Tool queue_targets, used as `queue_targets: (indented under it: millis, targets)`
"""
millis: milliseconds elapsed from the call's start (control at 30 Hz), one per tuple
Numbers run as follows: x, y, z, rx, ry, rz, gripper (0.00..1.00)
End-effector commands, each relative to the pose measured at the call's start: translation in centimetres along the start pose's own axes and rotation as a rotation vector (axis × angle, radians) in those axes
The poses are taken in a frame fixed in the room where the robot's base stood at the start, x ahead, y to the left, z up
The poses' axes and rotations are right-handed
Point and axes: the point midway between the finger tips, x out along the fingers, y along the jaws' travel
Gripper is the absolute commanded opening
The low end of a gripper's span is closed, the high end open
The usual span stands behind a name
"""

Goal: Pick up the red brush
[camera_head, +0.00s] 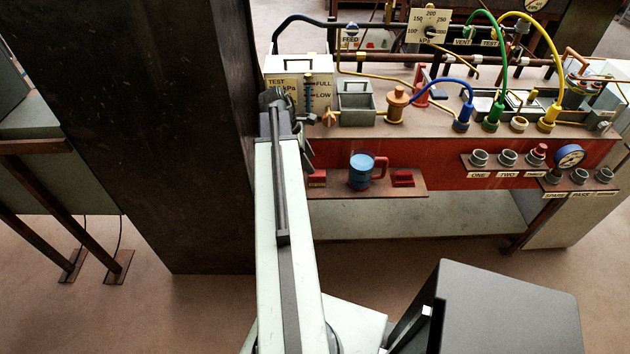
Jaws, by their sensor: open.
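I cannot pick out a red brush for certain. A small red block-like object (403,178) lies on the brown shelf, right of a blue mug with a red handle (361,171). Another small red object (317,178) is at the shelf's left end, close to my arm. An upright red piece (421,86) stands on the bench top. My gripper (306,148) shows only in part at the far end of my arm, by the bench's left front edge. It is open, and its fingertips are hard to make out. I see nothing held in it.
A dark tall panel (130,120) stands close left of my arm. The bench (345,147) carries gauges, valves and coloured hoses. A rack with round sockets (508,158) and a blue gauge (570,156) is at the right front. The floor (400,260) before the bench is partly clear.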

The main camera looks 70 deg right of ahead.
Motion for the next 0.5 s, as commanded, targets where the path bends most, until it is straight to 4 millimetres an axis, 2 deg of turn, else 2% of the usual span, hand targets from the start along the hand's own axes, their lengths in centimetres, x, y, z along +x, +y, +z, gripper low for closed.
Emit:
queue_targets:
  millis: [33,100,333,500]
  targets:
    - [1.2,0.0,-0.2,0.001,0.000,0.000,0.55]
    - [2.1,0.0,-0.3,0.001,0.000,0.000,0.55]
    - [2.9,-0.1,-0.1,0.001,0.000,0.000,0.55]
    - [5.8,-0.4,-0.3,0.001,0.000,-0.001,0.55]
